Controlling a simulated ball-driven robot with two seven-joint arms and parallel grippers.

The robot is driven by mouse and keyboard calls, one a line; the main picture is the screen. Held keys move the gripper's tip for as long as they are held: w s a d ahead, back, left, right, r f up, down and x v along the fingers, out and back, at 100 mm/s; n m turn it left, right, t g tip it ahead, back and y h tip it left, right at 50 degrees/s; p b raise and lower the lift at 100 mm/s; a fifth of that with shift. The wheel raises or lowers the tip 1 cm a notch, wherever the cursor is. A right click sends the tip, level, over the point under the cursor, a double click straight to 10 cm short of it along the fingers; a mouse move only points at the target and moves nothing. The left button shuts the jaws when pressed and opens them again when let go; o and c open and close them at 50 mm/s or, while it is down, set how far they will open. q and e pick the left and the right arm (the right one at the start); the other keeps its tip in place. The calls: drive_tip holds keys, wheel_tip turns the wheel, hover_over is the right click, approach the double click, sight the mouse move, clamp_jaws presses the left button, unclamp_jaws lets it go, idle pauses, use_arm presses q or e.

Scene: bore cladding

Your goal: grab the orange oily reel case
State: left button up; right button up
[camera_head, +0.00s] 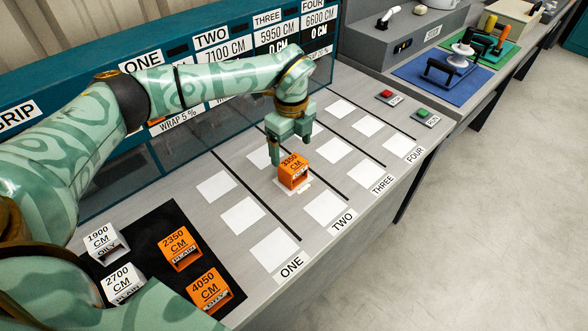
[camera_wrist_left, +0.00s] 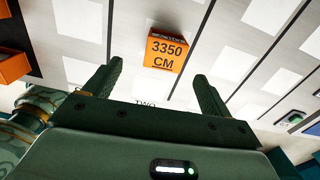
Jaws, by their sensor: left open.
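An orange reel case marked 3350 CM (camera_head: 293,172) stands on a white square in lane TWO; its lower label is too small to read. It also shows in the left wrist view (camera_wrist_left: 166,52), beyond the fingertips. An orange case marked 4050 CM (camera_head: 210,291), whose lower label looks like OILY, sits on the black mat. Another orange case marked 2350 CM (camera_head: 180,248), labelled PLAIN, sits behind it. My left gripper (camera_head: 289,150) is open and empty, fingers pointing down, just above and behind the 3350 case. My right gripper is out of view.
White cases marked 1900 CM (camera_head: 104,243) and 2700 CM (camera_head: 122,283) stand at the mat's left. Other white squares (camera_head: 326,209) look empty. A teal display board (camera_head: 225,75) runs behind the bench. Red (camera_head: 387,95) and green (camera_head: 423,113) buttons are at the right.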

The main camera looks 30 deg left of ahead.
sight(293, 163)
use_arm(q)
wheel_tip(293, 163, down, 5)
drive_tip(key=shift+w+f+b, duration=0.1)
drive_tip(key=shift+w+b, duration=0.05)
drive_tip(key=shift+b, duration=0.35)
drive_tip(key=shift+f, duration=0.1)
drive_tip(key=f, duration=0.1)
drive_tip(key=f+b, duration=0.1)
drive_tip(key=f, duration=0.1)
drive_tip(key=f+b, duration=0.1)
drive_tip(key=shift+w+f, duration=0.25)
drive_tip(key=shift+f, duration=0.35)
drive_tip(key=shift+r, duration=0.1)
drive_tip(key=c, duration=1.3)
drive_tip(key=shift+o, duration=0.2)
